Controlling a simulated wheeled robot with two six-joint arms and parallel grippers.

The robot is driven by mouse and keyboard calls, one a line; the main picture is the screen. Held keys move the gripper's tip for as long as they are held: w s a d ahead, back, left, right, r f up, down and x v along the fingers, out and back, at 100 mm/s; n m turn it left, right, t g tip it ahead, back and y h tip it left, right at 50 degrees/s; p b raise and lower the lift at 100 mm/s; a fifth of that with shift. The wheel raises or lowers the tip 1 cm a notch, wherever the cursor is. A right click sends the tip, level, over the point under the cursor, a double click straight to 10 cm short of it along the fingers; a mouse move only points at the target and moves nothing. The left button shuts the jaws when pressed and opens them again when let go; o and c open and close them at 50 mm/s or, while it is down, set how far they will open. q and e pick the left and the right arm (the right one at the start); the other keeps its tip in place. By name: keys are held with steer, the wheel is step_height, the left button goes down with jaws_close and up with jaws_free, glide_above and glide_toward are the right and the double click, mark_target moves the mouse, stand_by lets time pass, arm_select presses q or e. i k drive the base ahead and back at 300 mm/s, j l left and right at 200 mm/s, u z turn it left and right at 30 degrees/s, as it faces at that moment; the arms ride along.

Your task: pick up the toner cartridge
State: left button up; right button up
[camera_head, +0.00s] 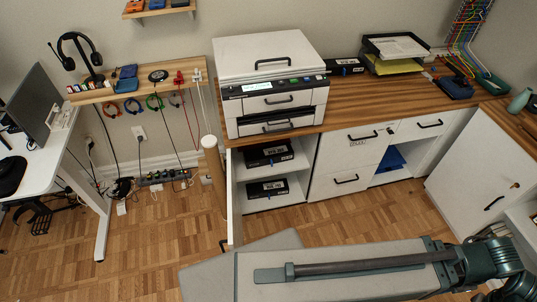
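I cannot tell for sure which thing is the toner cartridge. A black box-like item with white markings (268,153) lies on the upper shelf of the open white cabinet (306,150) under the printer. A similar black item (267,188) lies on the shelf below it. A third black item (345,66) lies on the wooden counter, right of the white printer (268,75). The printer's front looks closed. Neither of my grippers is in view. Grey and teal parts of my own body fill the bottom right and hide the floor there.
The cabinet door (234,198) stands open at the left of the shelves. White drawers (347,152) are right of them. A black paper tray (395,50) stands on the wooden counter (350,92). A white desk (50,130) is at left. The parquet floor (155,235) is clear at centre left.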

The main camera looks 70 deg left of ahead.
mark_target(254, 158)
steer(key=i+u, duration=0.3)
steer(key=u, duration=0.15)
steer(key=i+l+u, duration=0.15)
steer(key=u, duration=0.3)
steer(key=i+l+u, duration=0.25)
steer(key=u, duration=0.2)
steer(key=i+l+u, duration=0.3)
steer(key=u, duration=0.15)
steer(key=i+l+u, duration=0.2)
steer(key=l+u, duration=0.25)
steer(key=j, duration=0.1)
